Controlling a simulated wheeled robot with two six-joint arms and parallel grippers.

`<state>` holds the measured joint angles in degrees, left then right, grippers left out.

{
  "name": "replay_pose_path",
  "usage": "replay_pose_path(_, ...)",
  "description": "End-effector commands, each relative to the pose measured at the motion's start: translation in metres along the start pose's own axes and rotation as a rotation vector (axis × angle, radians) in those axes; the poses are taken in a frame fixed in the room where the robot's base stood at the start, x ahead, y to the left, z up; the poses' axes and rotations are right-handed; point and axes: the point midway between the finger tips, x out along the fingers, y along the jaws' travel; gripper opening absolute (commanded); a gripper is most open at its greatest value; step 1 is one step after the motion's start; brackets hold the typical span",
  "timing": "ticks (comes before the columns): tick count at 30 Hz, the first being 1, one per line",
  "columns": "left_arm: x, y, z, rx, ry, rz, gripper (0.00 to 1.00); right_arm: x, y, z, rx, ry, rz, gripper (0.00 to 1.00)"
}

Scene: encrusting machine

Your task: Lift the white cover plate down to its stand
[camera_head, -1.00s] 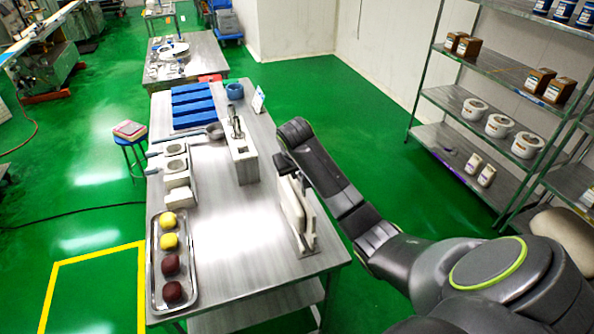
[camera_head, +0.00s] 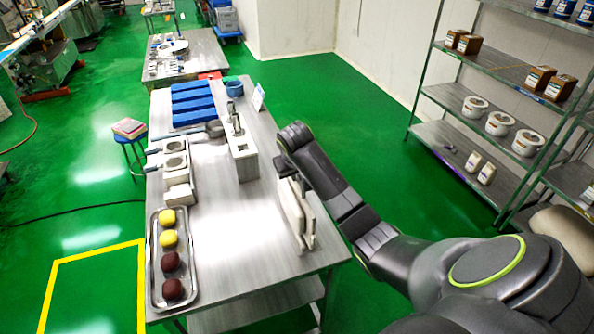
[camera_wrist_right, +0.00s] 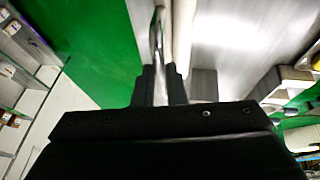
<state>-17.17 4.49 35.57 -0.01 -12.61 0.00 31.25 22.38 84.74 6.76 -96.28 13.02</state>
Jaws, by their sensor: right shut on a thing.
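The white cover plate (camera_head: 291,213) stands upright near the right edge of the steel table, at its stand (camera_head: 308,232). Whether it rests fully in the stand or hangs slightly above cannot be told. My right gripper (camera_head: 285,168) is at the top of the plate, its fingers partly hidden by my arm. In the right wrist view, the fingers (camera_wrist_right: 162,86) are shut on a thin metal handle (camera_wrist_right: 156,40) beside the plate's white edge (camera_wrist_right: 183,35). My left gripper is not in view.
A white and steel machine (camera_head: 240,150) stands close left of my gripper. A tray (camera_head: 157,297) with yellow and dark balls lies at the table's near left. The middle of the tabletop is clear. A shelf rack (camera_head: 455,145) stands at the right.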

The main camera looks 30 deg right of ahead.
Motion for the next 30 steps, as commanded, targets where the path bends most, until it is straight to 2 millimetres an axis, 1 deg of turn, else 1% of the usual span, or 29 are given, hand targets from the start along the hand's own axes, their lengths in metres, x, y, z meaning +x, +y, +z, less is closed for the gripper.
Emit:
replay_pose_path(14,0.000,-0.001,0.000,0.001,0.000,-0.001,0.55,0.000,0.000,-0.001,0.000,0.006,0.001,0.00)
replay_pose_path(30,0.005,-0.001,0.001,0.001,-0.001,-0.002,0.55,0.028,-0.005,0.011,0.000,0.005,0.001,0.00)
